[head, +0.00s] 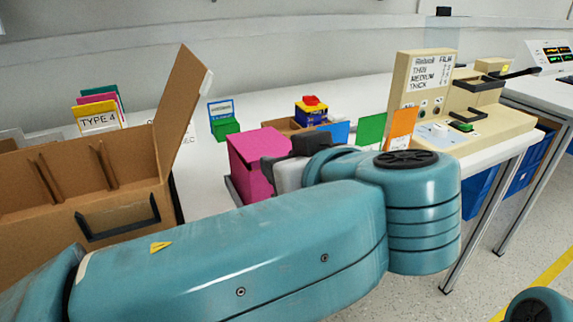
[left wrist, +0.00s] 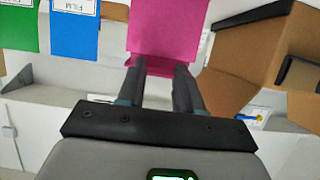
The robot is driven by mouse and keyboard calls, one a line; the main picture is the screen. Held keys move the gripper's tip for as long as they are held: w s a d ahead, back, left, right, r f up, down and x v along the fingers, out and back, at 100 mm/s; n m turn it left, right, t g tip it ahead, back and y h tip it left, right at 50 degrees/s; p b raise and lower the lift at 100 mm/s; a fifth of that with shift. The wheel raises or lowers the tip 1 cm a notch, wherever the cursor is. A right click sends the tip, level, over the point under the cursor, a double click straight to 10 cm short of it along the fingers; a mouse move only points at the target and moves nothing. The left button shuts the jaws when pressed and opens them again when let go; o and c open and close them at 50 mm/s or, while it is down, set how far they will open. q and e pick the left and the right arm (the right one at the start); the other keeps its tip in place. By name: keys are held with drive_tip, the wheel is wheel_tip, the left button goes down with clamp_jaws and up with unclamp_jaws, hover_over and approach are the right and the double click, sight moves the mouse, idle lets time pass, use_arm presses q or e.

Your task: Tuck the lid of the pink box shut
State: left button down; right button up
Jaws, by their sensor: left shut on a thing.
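The pink box (head: 254,155) stands on the white table in the middle of the head view, on a dark base. Its top face looks flat, but my arm hides its right side and I cannot tell how the lid edge sits. My left gripper (head: 278,162) reaches its right side. In the left wrist view, a pink panel of the box (left wrist: 168,28) lies at the fingertips of my left gripper (left wrist: 159,68), which is shut on it; whether this is lid or wall is unclear. My right gripper is not in view.
An open cardboard box (head: 80,190) with a raised flap stands left. Green (head: 371,130) and orange (head: 401,127) cards and a beige machine (head: 460,105) stand right.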

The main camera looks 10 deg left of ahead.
use_arm(q)
drive_tip(key=shift+f, duration=0.4)
drive_tip(key=c, duration=0.7)
unclamp_jaws()
drive_tip(key=shift+r, duration=0.1)
